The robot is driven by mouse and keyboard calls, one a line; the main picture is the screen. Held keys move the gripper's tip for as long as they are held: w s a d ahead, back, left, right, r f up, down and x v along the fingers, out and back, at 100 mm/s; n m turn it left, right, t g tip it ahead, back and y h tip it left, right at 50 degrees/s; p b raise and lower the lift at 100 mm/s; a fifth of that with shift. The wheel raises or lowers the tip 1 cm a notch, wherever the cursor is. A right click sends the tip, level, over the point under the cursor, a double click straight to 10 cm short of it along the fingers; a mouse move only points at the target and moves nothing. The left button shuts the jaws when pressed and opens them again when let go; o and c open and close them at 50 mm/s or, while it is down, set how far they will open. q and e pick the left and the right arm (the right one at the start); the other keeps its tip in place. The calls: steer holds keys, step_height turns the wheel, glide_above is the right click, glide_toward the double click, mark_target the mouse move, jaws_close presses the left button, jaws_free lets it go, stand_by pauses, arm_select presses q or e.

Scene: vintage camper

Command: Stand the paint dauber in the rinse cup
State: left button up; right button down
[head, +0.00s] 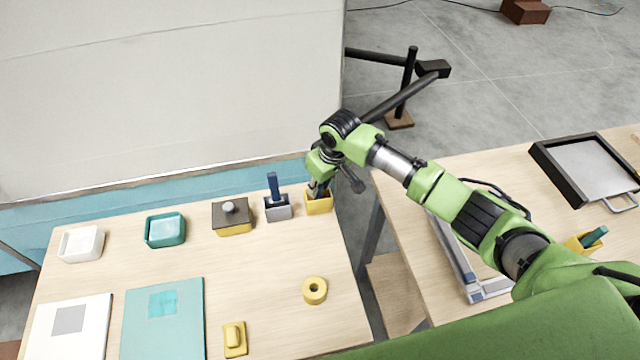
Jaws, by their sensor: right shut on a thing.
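My right gripper (320,183) reaches in from the right, low over a yellow square cup (319,204) at the back right corner of the near table. It is shut on a slim dark-handled tool, apparently the paint dauber, mostly hidden by the fingers. The tool's lower end is at the cup's mouth; I cannot tell how deep it sits. Just left stands a grey cup (278,208) with a blue-handled tool (273,184) upright in it. Neither cup is labelled, so I cannot tell for sure which is the rinse cup. My left gripper is not in view.
A yellow-and-dark box with a knob (232,217), a teal tray (165,231) and a white tray (81,244) line the back. A yellow ring (315,291) and yellow block (235,338) lie in front. The right table holds a black-framed tray (588,168).

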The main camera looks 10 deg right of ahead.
steer(key=shift+f, duration=0.6)
steer(key=c, duration=1.7)
jaws_free()
steer(key=shift+r, duration=0.15)
steer(key=v, duration=1.1)
steer(key=shift+s+r, duration=0.1)
steer(key=shift+r, duration=0.3)
steer(key=shift+s+f, duration=0.1)
